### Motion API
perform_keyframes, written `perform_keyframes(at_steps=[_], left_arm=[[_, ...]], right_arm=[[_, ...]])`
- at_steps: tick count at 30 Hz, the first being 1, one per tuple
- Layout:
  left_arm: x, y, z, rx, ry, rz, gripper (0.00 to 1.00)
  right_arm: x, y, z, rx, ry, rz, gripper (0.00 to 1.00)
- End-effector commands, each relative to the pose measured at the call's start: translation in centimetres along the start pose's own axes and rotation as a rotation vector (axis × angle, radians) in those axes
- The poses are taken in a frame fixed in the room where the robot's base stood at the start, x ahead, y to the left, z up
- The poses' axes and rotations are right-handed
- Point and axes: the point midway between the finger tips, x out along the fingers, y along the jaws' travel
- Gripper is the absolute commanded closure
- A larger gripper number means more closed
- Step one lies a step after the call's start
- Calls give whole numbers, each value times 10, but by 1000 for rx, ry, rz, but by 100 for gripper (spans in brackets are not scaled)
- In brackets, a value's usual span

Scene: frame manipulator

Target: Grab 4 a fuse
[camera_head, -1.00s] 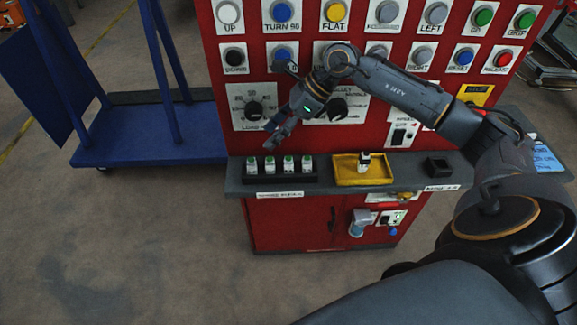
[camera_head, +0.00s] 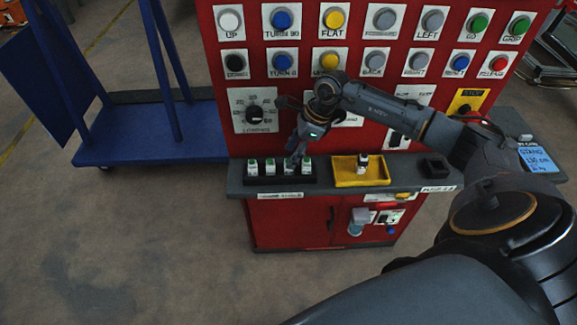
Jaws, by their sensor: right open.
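Another fuse-like piece, white and black (camera_head: 361,164), stands in a yellow tray (camera_head: 345,182) to the right of the rack. My right gripper (camera_head: 293,161) is open, pointing down at the right half of the rack. Its fingers partly cover the third fuse from the left; I cannot tell whether they touch it. My left gripper is not in view.
A small black holder (camera_head: 435,166) sits on the shelf (camera_head: 400,178) at right. A blue cart (camera_head: 150,135) stands at left. The floor in front is clear.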

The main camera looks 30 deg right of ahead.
Motion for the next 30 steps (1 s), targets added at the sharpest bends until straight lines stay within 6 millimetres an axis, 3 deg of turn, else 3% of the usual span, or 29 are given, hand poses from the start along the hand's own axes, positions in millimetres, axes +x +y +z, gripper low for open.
perform_keyframes(at_steps=[1,6,15,23,30], left_arm=[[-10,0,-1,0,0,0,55],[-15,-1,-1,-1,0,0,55],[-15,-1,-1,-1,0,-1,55],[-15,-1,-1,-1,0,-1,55],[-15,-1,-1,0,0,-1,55]], right_arm=[[6,4,0,2,1,6,49],[30,5,-1,2,-1,2,49],[37,4,-2,1,0,1,49],[37,4,-2,1,0,1,100],[36,4,-2,1,-1,0,100]])
